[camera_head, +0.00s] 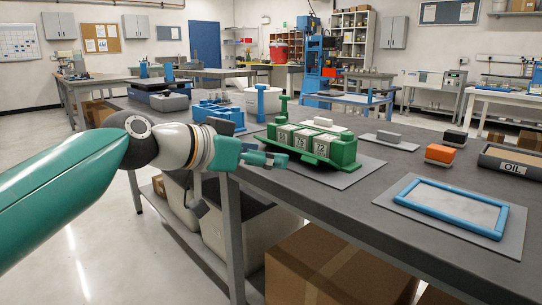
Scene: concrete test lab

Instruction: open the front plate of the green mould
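The green mould (347,154) stands on a grey sheet on the dark workbench, a little right of centre. Three pale cubes with numbers on them sit in a row in it. My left gripper (283,160) comes in from the left, level with the mould's near left end. Its fingers point right and appear empty; their gap is too small to judge. I cannot tell whether they touch the mould. My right gripper is out of view.
A blue frame (458,207) lies on a grey sheet at the right. Blue moulds (218,113) stand behind my arm. The bench's front edge runs below my gripper.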

